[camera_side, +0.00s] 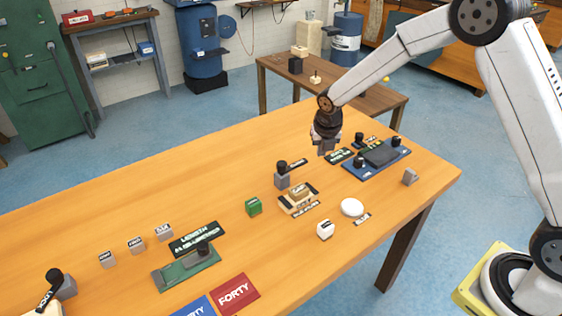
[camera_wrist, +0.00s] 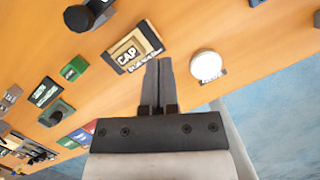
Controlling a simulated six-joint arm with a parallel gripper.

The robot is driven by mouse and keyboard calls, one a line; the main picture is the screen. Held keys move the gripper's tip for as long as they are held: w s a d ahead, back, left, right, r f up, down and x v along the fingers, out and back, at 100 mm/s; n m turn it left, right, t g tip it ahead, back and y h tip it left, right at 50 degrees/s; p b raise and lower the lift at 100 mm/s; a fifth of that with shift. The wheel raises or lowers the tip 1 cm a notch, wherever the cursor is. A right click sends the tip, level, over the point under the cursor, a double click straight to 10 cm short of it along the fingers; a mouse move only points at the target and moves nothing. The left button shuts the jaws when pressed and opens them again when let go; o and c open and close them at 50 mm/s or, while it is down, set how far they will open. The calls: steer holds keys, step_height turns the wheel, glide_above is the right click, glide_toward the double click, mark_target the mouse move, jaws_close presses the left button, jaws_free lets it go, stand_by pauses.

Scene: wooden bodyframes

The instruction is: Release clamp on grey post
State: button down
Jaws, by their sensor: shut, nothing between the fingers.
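Two grey posts with black clamp knobs stand on the table. One grey post (camera_side: 282,181) is near the middle of the side view, with its black knob (camera_side: 281,167) on top; a similar grey post and knob (camera_wrist: 78,18) shows at the top left of the wrist view. The other grey post (camera_side: 66,286) is at the lower left, with a black knob and a dark lettered label (camera_side: 45,299). I cannot tell which one the task names. My gripper (camera_side: 326,150) is above the table, right of the middle post and apart from it. Its fingers (camera_wrist: 159,62) are shut and empty.
A tan tray (camera_side: 290,208) marked CAP, a green block (camera_side: 254,206), a white disc (camera_side: 352,207) and a white block (camera_side: 326,229) lie near the middle post. A blue fixture (camera_side: 352,170) is at right; a green fixture (camera_side: 170,277) is at lower left. The upper-left tabletop is clear.

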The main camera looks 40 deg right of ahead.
steer(key=shift+s+r, duration=0.15)
steer(key=shift+r, duration=0.45)
steer(key=s+a+r+m, duration=0.1)
steer(key=s+r+m, duration=0.1)
steer(key=s+m, duration=0.9)
steer(key=s+a+r+m+y, duration=0.1)
steer(key=s+m, duration=1)
steer(key=m, duration=0.8)
steer(key=shift+s+a+r, duration=0.25)
steer(key=shift+s+r, duration=0.1)
